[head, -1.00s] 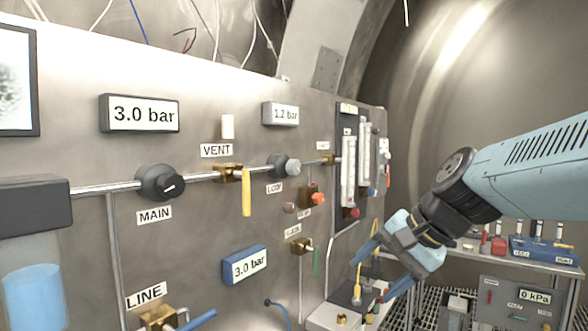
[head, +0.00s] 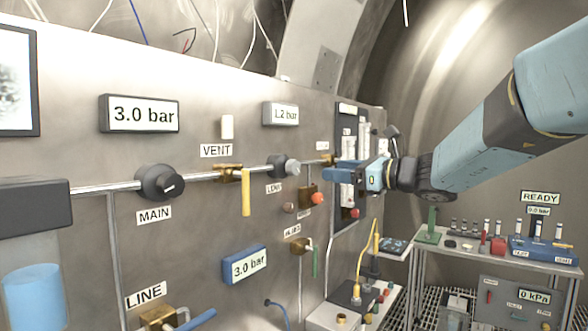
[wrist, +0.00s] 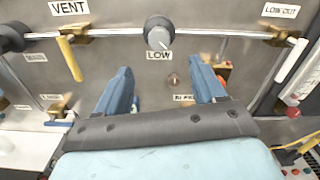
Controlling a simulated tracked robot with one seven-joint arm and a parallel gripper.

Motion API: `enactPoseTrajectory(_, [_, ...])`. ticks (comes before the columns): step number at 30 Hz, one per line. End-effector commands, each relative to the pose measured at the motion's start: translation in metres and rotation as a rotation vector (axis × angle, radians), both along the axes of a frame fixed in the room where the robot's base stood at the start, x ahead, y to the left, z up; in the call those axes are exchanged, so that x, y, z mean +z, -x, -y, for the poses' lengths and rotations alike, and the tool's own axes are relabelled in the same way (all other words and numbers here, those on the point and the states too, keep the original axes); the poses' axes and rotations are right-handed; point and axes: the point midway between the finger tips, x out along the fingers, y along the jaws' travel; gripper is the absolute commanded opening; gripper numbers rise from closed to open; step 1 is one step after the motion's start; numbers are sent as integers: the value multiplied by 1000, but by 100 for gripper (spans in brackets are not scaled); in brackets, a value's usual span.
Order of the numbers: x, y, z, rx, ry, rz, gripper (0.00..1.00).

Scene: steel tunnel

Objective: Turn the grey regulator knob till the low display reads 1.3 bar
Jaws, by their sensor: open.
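The grey regulator knob (head: 292,167) sits on the panel pipe above the LOW label; in the wrist view the knob (wrist: 159,36) is straight ahead, beyond and between my fingertips. The low display (head: 281,114), above the knob, reads 1.2 bar. My gripper (head: 338,174) is to the right of the knob in the head view, with its blue fingers pointing toward the panel. In the wrist view my gripper (wrist: 163,78) is open, its two fingers apart with nothing between them, and short of the knob.
The black MAIN knob (head: 160,183) and the yellow VENT lever (head: 246,192) are left of the grey knob. A red-orange knob (head: 317,198) is below right. In the wrist view a pale-handled LOW OUT valve (wrist: 290,60) is at right.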

Motion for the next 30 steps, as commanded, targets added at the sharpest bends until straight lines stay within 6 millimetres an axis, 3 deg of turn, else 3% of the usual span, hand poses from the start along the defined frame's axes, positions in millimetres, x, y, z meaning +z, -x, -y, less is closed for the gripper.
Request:
enactPoseTrajectory(18, [-1,-62,-82,3,3,0,69])
enactPoseTrajectory(30, [-1,-77,-100,0,4,0,69])
